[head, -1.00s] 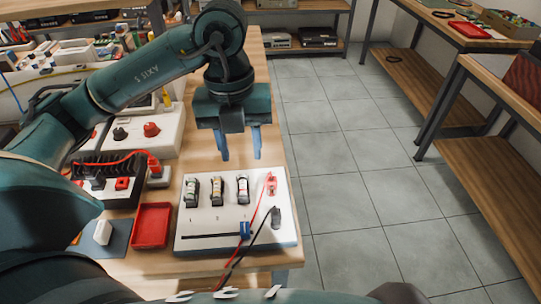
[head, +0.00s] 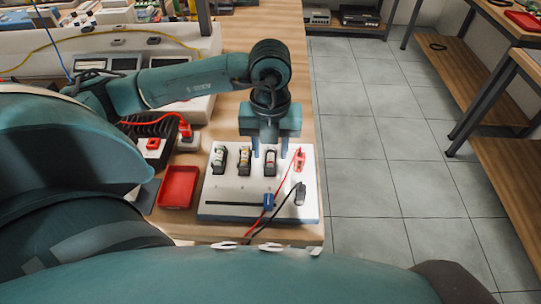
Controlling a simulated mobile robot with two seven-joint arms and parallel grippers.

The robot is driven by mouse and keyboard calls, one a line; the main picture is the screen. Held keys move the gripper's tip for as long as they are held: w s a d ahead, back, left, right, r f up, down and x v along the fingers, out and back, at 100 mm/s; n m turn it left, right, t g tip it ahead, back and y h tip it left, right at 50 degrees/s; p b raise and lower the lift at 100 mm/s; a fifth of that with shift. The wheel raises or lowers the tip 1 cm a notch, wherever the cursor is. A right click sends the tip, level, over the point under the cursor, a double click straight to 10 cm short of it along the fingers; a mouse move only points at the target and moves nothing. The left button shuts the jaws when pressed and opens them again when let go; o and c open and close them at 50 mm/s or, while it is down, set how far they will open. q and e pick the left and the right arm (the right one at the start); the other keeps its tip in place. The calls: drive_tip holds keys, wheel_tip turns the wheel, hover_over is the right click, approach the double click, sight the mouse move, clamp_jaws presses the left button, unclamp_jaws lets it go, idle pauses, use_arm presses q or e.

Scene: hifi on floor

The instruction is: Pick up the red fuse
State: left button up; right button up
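A white board (head: 230,190) lies on the wooden bench with three dark upright fuse holders in a row. The left holder (head: 218,160) and the middle holder (head: 244,160) stand clear of my gripper. The right holder (head: 269,165) carries a small part with pale and reddish marks; it is too small to tell surely whether this is the red fuse. My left gripper (head: 270,152) points down at this right holder. Its two fingers are apart, one on each side of the holder's top as seen here. Contact cannot be told. My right gripper is out of view.
A red clip (head: 299,161) with a red cable is right of the holders. A blue slider (head: 268,201) and a black-cabled plug (head: 300,194) are in front. A red tray (head: 178,187) sits left of the board. The bench edge is close on the right.

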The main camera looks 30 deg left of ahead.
sight(271, 156)
use_arm(q)
drive_tip(key=shift+f, duration=0.55)
clamp_jaws()
wheel_tip(271, 156, up, 10)
drive_tip(key=c, duration=0.6)
unclamp_jaws()
clamp_jaws()
